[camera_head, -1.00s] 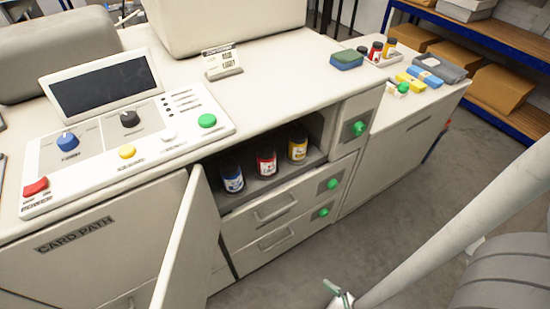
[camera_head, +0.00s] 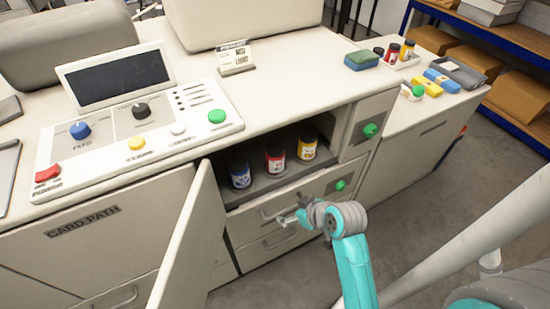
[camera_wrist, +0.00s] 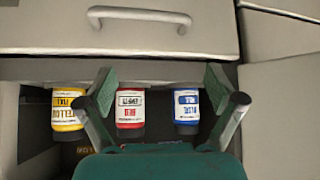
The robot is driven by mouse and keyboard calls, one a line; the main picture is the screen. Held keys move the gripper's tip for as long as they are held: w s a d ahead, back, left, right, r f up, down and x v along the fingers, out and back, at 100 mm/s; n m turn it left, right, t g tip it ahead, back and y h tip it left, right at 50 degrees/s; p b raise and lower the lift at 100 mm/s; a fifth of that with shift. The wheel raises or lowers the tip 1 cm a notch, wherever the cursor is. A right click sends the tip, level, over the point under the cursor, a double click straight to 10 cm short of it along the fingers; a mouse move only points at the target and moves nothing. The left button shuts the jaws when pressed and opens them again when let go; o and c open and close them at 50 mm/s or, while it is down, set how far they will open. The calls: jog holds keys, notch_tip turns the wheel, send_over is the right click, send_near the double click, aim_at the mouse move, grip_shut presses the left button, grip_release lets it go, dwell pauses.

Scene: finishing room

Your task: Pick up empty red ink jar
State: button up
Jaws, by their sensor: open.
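A red-labelled ink jar (camera_head: 275,160) with a dark lid stands upright in the open compartment, between a blue-labelled jar (camera_head: 240,175) and a yellow-labelled jar (camera_head: 307,147). I cannot tell whether it is empty. My gripper (camera_head: 292,217) is open and empty, in front of the drawers and below the compartment's front edge. The wrist view shows the jars upside down, with the red jar (camera_wrist: 130,108) seen between my spread fingers (camera_wrist: 160,88), closer to the left one.
An open door (camera_head: 188,240) stands out left of the compartment. Drawers with handles (camera_head: 279,238) lie below it. The white countertop (camera_head: 290,95) overhangs it. A control panel (camera_head: 150,125) is at left, and a sponge (camera_head: 361,61) lies at the counter's right.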

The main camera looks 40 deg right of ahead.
aim_at(282, 156)
jog(key=w+d+r+n+g+y, duration=0.1)
jog(key=d+r+n+g, duration=0.1)
jog(key=d+r, duration=0.7)
jog(key=w, duration=0.4)
jog(key=w+f, duration=0.1)
jog(key=w, duration=0.7)
jog(key=shift+a+f, duration=0.2)
jog(key=shift+a, duration=0.1)
jog(key=shift+x, duration=2.5)
jog(key=shift+a, duration=0.1)
jog(key=c, duration=1.3)
